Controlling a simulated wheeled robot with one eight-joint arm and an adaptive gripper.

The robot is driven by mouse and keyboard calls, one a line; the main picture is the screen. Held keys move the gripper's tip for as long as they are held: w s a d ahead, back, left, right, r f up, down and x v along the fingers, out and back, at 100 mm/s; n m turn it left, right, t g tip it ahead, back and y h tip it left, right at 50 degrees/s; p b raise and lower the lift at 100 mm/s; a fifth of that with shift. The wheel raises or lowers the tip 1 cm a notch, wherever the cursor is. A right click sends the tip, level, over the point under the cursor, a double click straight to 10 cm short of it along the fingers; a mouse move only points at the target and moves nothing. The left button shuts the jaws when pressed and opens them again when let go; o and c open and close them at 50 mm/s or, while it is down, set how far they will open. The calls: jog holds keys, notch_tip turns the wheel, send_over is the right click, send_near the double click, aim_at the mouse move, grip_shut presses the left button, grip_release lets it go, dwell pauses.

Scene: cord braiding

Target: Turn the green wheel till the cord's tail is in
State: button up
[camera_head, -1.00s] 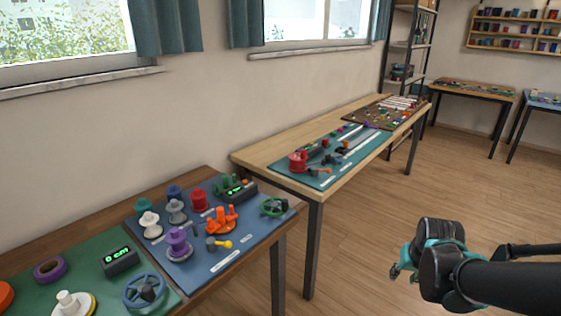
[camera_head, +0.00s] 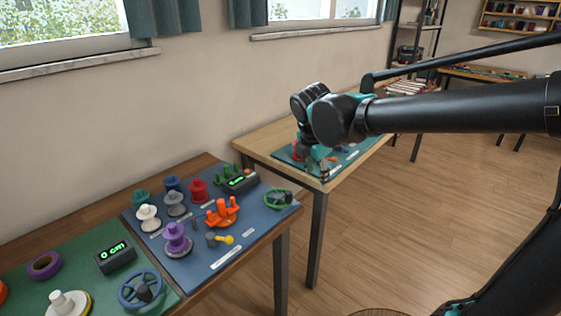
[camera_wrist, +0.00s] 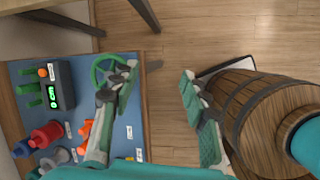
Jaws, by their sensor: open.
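The green wheel (camera_head: 278,198) lies at the right end of the blue mat (camera_head: 196,271) on the near table. It also shows in the wrist view (camera_wrist: 109,68), partly covered by my left finger. My gripper (camera_head: 318,172) is up in the air in the head view, beyond and above the wheel, apart from it. In the wrist view my gripper (camera_wrist: 158,90) is open, with nothing between its fingers. Several bobbins stand on the mat, among them a red one (camera_head: 198,190) and a purple one (camera_head: 177,239). I cannot make out the cord or its tail.
A dark counter box (camera_head: 241,183) with green digits stands behind the wheel. An orange braiding piece (camera_head: 222,212) and a yellow-handled part (camera_head: 222,239) are left of the wheel. A wooden barrel (camera_wrist: 268,105) stands on the floor at right in the wrist view.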

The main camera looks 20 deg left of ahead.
aim_at(288, 192)
jog(key=s+a+r+n, duration=0.4)
jog(key=a+n, duration=0.3)
jog(key=a, duration=0.3)
jog(key=shift+t, duration=0.3)
jog(key=x, duration=1.7)
jog(key=shift+d+f, duration=0.15)
jog(key=shift+d, duration=0.1)
grip_shut()
